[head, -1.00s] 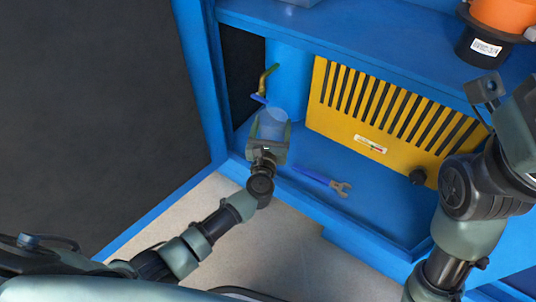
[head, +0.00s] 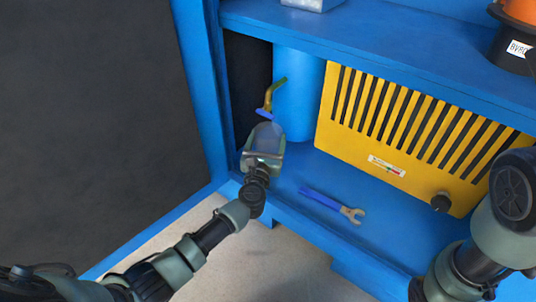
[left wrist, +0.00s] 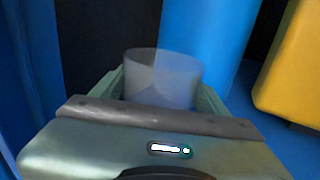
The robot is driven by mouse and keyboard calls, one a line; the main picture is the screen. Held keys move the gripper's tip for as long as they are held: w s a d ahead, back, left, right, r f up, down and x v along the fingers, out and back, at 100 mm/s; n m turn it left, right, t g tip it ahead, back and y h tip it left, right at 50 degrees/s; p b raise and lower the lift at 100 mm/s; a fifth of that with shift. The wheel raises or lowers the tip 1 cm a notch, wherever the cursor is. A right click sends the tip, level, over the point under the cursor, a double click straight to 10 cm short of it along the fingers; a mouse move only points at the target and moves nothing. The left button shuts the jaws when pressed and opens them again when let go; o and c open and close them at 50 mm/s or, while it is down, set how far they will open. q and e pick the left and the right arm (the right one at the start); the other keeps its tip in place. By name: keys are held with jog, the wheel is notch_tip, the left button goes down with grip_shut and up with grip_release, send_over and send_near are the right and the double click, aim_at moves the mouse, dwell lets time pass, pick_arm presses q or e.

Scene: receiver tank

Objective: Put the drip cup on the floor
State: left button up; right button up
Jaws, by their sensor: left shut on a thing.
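The drip cup (head: 267,134) is a translucent pale cup, upright, at the left end of the blue cabinet's lower bay. My left gripper (head: 264,157) is shut on it, with the green fingers on both sides of the cup. The cup also shows between the fingers in the left wrist view (left wrist: 163,75); its lower part is hidden by the gripper. It is in front of and just below a brass drain pipe with a blue handle (head: 266,113). The pale floor (head: 270,255) lies below the cabinet's front edge. Only part of my right arm shows; its gripper is out of view.
A blue tank (head: 297,90) stands behind the cup. A wrench with a blue handle (head: 333,205) lies on the lower shelf, before a yellow slotted guard (head: 405,125). The blue front rail borders the floor. A dark panel (head: 90,110) stands at left. The floor in front is clear.

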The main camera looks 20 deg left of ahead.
aim_at(270, 138)
pick_arm(q)
jog(key=shift+f+b, duration=1.4)
jog(key=shift+f, duration=0.4)
jog(key=shift+f, duration=0.2)
jog(key=o, duration=1.4)
jog(key=shift+r, duration=0.1)
jog(key=shift+r, duration=0.25)
jog(key=s+p, duration=0.1)
jog(key=s, duration=0.1)
jog(key=s+p, duration=0.1)
jog(key=s, duration=0.1)
jog(key=s+d+p, duration=0.1)
jog(key=s, duration=0.1)
jog(key=shift+s, duration=0.25)
jog(key=shift+s+f, duration=0.15)
jog(key=shift+s, duration=0.35)
